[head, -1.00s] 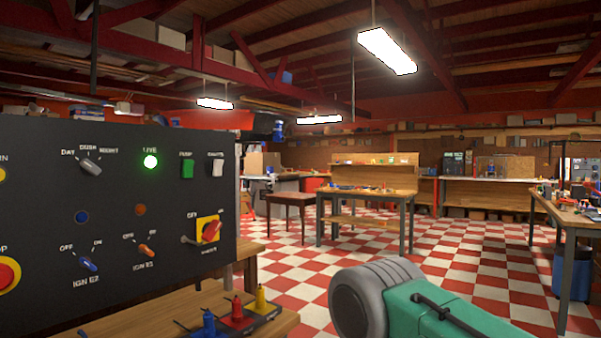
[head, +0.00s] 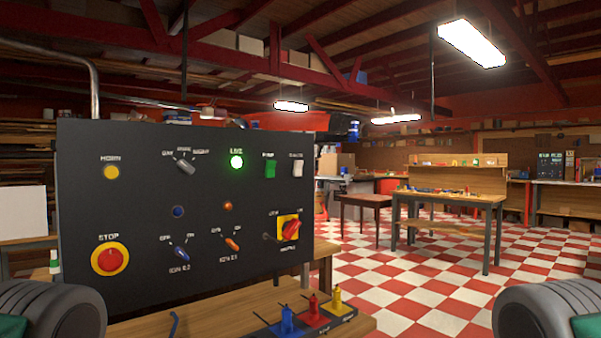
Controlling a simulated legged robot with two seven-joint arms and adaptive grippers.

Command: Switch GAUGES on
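A dark control panel (head: 130,210) stands upright at the left and centre of the head view. A small white rocker switch (head: 298,168) sits at its upper right, and the lettering above it is blurred but seems to read GAUGES. I cannot tell from its face which way it is set. A green rocker switch (head: 270,169) is just left of it, and a lit green LIVE lamp (head: 236,162) is further left. Neither gripper is in view. Only grey and green parts of my own arms show at the two bottom corners, well away from the switch.
The panel also bears a yellow HORN button (head: 111,172), a red STOP button (head: 110,259), several rotary knobs and a red-and-yellow rotary switch (head: 290,229). Blue, red and yellow levers (head: 312,310) stand on the wooden bench (head: 218,315) below. Checkered floor (head: 400,290) is open at right.

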